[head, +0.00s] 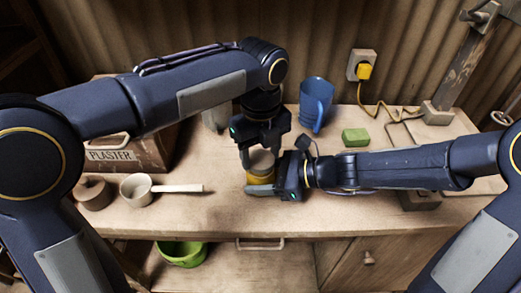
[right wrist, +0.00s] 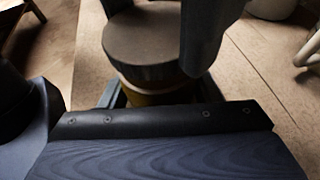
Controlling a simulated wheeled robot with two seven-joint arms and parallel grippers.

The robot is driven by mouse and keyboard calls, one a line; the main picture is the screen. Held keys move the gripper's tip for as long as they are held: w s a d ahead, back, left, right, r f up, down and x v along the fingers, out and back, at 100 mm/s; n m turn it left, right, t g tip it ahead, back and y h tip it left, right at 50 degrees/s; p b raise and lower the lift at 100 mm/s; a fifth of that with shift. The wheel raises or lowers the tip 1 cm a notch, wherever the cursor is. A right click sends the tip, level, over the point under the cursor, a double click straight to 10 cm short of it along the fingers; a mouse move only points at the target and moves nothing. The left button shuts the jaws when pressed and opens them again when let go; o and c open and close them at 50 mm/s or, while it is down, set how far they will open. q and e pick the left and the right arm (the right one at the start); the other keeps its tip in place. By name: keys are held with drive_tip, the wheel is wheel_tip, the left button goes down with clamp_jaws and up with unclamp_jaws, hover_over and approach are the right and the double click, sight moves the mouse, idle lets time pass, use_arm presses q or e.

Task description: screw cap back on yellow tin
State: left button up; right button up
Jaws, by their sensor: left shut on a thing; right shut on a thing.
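The yellow tin (head: 260,177) stands upright on the workbench, in the middle of the head view. A wide, round grey-brown cap (head: 262,160) is at its top; it also shows in the right wrist view (right wrist: 145,40), directly over the tin's yellow side (right wrist: 160,97). I cannot tell whether the threads are engaged. My left gripper (head: 261,157) comes from above and is shut on the cap. My right gripper (head: 264,184) comes in low from the right and is shut on the tin's body. The fingers partly hide both.
A blue jug (head: 315,104) stands behind, with a green block (head: 355,137) to the right. A plaster box (head: 125,158) stands farther left. The bench's front edge is close.

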use_arm(q)
drive_tip(key=shift+f, duration=0.4)
use_arm(e)
clamp_jaws()
use_arm(q)
drive_tip(key=m, duration=0.3)
drive_tip(key=o, duration=0.9)
drive_tip(key=shift+o, duration=0.2)
drive_tip(key=shift+r, duration=2.3)
drive_tip(key=shift+c, duration=0.4)
